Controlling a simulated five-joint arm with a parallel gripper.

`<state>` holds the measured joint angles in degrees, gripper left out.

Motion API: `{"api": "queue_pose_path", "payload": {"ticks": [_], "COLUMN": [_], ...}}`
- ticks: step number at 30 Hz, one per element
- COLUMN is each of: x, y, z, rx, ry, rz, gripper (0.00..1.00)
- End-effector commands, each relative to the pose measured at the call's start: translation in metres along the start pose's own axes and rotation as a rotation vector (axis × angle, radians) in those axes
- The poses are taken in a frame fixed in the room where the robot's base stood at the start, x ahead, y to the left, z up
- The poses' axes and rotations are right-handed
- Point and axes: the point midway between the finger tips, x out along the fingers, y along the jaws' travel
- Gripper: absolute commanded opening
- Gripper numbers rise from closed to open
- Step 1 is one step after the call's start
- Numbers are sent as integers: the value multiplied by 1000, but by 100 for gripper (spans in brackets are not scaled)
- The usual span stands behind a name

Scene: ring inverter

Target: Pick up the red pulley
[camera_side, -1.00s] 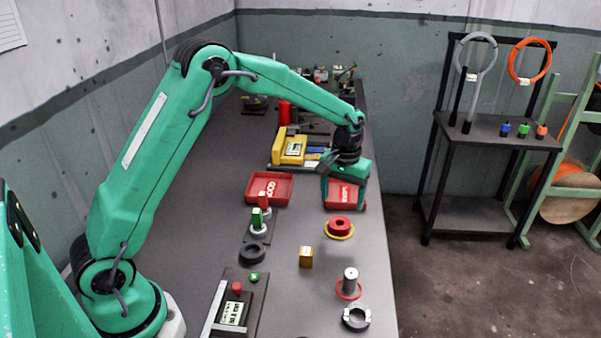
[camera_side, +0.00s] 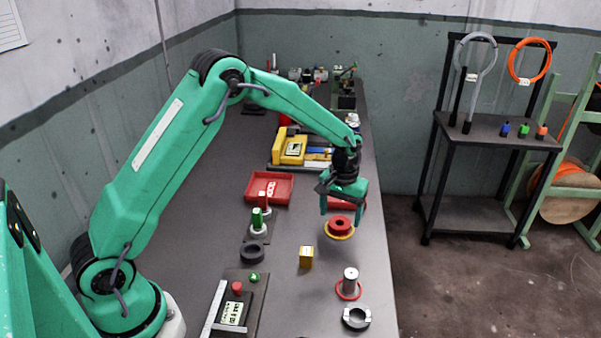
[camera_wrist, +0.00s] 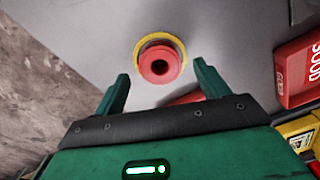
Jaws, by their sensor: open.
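The red pulley (camera_side: 339,222) sits on a yellow ring (camera_side: 341,236) on the grey table, right of the middle. It is round with a dark centre hole, seen from above in the wrist view (camera_wrist: 160,64). My gripper (camera_side: 343,210) is open, just above and behind the pulley in the side view. In the wrist view, its two green fingers (camera_wrist: 162,82) stand apart, with the pulley ahead of them and roughly between them. The fingers do not visibly touch the pulley.
A red tray (camera_side: 250,199) lies to the left, and another red tray (camera_side: 360,204) is partly hidden behind my gripper. A yellow block (camera_side: 306,257), a black ring (camera_side: 252,253) and a metal cylinder (camera_side: 350,280) on a red ring stand nearer the camera.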

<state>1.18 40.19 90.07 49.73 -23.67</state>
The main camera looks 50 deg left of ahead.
Motion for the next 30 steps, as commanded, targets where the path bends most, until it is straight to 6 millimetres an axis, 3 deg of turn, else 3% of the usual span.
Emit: {"api": "queue_pose_path", "payload": {"ticks": [7, 23, 30], "x": [22, 23, 23], "y": [0, 0, 0], "z": [0, 0, 0], "rx": [0, 0, 0], "ry": [-1, 0, 0], "rz": [-1, 0, 0], "gripper": [74, 74, 27]}}
